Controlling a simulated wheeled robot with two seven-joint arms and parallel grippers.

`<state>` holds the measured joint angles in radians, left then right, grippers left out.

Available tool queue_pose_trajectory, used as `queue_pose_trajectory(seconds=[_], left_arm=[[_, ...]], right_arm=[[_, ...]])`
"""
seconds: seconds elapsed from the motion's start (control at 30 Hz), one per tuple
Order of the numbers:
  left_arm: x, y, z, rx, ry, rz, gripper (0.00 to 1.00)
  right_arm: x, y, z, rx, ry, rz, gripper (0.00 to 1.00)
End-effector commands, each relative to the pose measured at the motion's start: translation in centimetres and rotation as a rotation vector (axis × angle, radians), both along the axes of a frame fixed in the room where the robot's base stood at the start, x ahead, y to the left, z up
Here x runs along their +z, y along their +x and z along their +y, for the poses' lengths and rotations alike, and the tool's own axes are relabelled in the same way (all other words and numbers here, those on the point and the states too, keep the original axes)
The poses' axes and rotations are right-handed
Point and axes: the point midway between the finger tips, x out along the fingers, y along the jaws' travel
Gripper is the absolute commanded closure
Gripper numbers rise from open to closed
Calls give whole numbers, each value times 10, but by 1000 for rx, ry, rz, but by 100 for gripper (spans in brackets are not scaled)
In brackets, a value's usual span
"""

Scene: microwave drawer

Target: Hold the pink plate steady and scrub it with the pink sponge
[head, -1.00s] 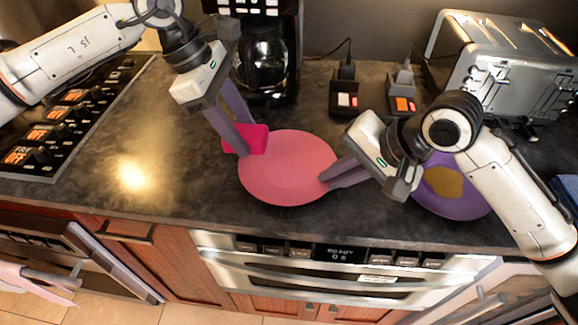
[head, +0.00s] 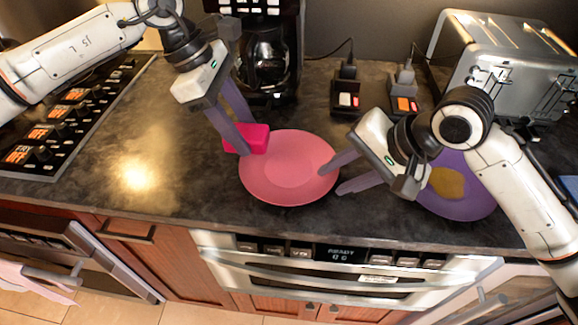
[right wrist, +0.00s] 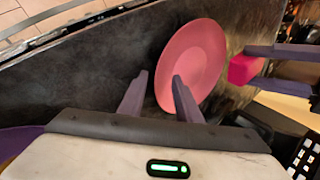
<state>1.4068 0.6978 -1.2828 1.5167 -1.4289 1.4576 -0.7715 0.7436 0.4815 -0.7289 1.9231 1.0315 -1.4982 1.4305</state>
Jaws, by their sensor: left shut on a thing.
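The pink plate (head: 290,172) lies on the dark countertop in the middle of the head view, and it also shows in the right wrist view (right wrist: 192,58). The bright pink sponge (head: 257,141) is at the plate's upper left rim. My left gripper (head: 249,137) is shut on the sponge; whether the sponge touches the plate is unclear. The sponge also shows in the right wrist view (right wrist: 242,69). My right gripper (head: 331,181) is open at the plate's right rim. In the right wrist view its fingers (right wrist: 157,78) are apart, one overlapping the plate, the other beside it.
A purple plate (head: 462,207) with a brownish-yellow item (head: 446,183) lies right, partly behind my right arm. A toaster (head: 500,60) stands back right, a coffee maker (head: 265,50) at the back. A stovetop control panel (head: 65,125) is left. Counter left of the plate is clear.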

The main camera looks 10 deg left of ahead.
Motion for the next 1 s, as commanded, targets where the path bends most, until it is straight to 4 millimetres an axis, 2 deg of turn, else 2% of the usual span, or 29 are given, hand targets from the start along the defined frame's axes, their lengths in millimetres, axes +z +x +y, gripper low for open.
queue_pose_trajectory(seconds=[0.3,0.5,0.7,1.0], left_arm=[[0,0,0,0,0,0,76],[0,0,0,0,0,0,76],[0,0,0,0,0,0,76],[0,0,0,0,0,0,76]], right_arm=[[58,-15,-32,0,3,-10,69],[84,-23,-47,1,4,-9,69],[92,-26,-52,1,4,-6,69],[92,-26,-52,2,4,-7,69]])
